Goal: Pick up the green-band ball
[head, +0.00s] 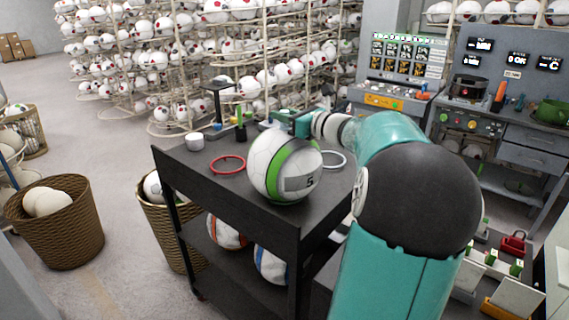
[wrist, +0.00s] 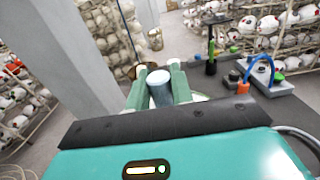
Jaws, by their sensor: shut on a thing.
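The green-band ball (head: 265,165) is white with a green stripe and a grey patch marked 5. In the head view it is at the right part of the dark cart's top; I cannot tell whether it touches the surface. My gripper (head: 289,122) is at the ball's top, shut on it. In the wrist view my gripper's two green fingers (wrist: 160,85) close on a grey-blue cylinder-like piece (wrist: 160,92). Only a pale sliver of the ball shows there behind the dark wrist edge, so most of it is hidden.
The dark cart (head: 190,168) holds a red ring (head: 228,158), a pale ring (head: 335,151), a white cup (head: 195,142) and a small stand (head: 219,105). More balls lie on its lower shelf. Wicker baskets (head: 60,232) stand left.

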